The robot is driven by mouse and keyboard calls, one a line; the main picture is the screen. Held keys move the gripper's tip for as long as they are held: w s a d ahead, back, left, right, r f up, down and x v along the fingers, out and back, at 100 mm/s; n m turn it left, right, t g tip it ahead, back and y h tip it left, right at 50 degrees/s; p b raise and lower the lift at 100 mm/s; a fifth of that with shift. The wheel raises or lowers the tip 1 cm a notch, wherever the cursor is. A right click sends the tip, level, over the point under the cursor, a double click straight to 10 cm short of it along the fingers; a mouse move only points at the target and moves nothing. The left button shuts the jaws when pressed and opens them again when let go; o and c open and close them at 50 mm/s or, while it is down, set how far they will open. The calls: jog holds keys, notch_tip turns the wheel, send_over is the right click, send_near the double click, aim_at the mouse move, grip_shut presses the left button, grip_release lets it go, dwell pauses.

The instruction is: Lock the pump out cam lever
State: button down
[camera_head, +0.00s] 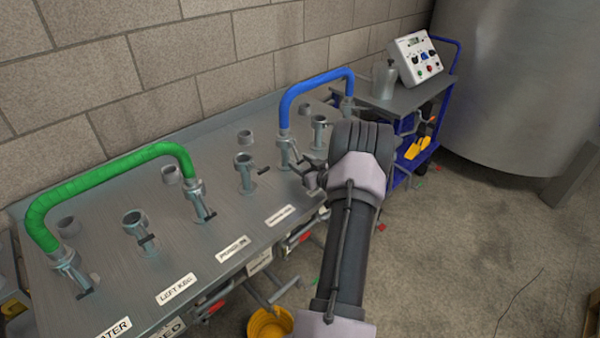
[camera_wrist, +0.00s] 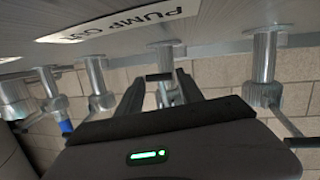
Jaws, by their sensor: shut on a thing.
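My gripper (camera_head: 311,181) is in front of the row of steel ports, near the lower end of the blue hose (camera_head: 312,83). In the wrist view, its two dark fingers stand on either side of a steel port (camera_wrist: 164,57). A short dark cam lever (camera_wrist: 159,77) lies between the fingers, which are shut on it. The PUMP OUT label (camera_wrist: 118,22) is upside down in the wrist view, on the bench top beside that port. My gripper body hides the far part of the port, so I cannot tell how the lever sits against it.
A green hose (camera_head: 105,185) arches between two ports on the left of the steel bench (camera_head: 185,235). A larger port (camera_wrist: 263,72) stands beside my fingers in the wrist view. Behind my gripper is a blue trolley (camera_head: 399,100) with a control box (camera_head: 414,58). The floor on the right is mostly clear.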

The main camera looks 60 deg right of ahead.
jog(key=shift+w+d+t+h+b, duration=0.1)
jog(key=shift+d+t+h+b, duration=0.2)
jog(key=shift+b, duration=0.05)
dwell(0.3)
jog(key=c, duration=1.1)
grip_release()
jog(key=shift+o, duration=0.9)
jog(key=shift+d, duration=0.15)
jog(key=shift+f, duration=0.1)
jog(key=shift+a, duration=0.2)
jog(key=p+v, duration=0.6)
jog(key=v, duration=1.1)
jog(key=shift+s, duration=0.2)
